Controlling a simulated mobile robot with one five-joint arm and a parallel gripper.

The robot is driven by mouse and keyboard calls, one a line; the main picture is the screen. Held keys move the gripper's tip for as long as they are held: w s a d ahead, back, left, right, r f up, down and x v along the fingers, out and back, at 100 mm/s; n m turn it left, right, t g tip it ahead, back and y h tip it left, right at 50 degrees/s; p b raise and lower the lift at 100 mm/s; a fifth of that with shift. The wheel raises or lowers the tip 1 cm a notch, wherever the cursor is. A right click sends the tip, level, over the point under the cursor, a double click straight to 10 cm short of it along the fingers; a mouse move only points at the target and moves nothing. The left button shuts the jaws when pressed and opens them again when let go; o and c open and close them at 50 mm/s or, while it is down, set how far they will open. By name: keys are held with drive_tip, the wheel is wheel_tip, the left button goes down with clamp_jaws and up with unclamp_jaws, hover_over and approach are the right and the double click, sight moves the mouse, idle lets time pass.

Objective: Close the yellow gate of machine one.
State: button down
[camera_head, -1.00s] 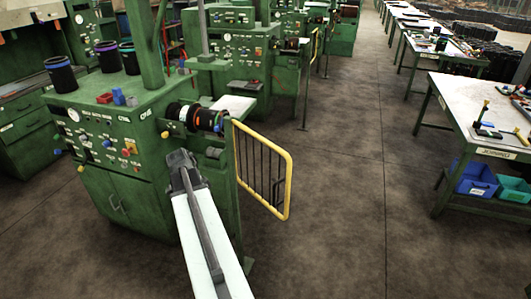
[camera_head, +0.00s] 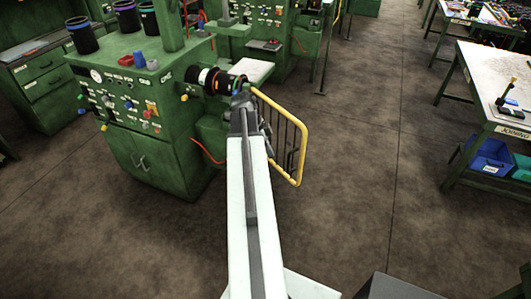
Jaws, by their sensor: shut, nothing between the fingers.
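The yellow gate (camera_head: 304,146) is a yellow-framed panel with dark bars on the right side of the nearest green machine (camera_head: 150,150). It stands open, swung out over the floor. Its left edge is hidden behind my arm. My gripper (camera_head: 240,88) is shut and empty, in front of the machine's right end, by the gate's upper left corner in the picture. I cannot tell whether it touches the gate.
A dark spindle with coloured rings (camera_head: 214,81) sticks out of the machine close left of my gripper. A worktable (camera_head: 480,105) with blue and green bins stands at the right. The floor (camera_head: 350,180) between is clear.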

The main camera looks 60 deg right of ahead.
drive_tip(key=shift+s+d+f+b, duration=0.15)
drive_tip(key=shift+s+d+f, duration=0.3)
drive_tip(key=shift+s, duration=0.25)
drive_tip(key=shift+s+d+f+b, duration=0.15)
drive_tip(key=shift+s+d+f, duration=0.25)
drive_tip(key=shift+s, duration=0.35)
drive_tip(key=shift+s+d+f+b, duration=0.15)
drive_tip(key=shift+s+d+f, duration=0.3)
drive_tip(key=shift+s, duration=0.25)
drive_tip(key=shift+a, duration=0.1)
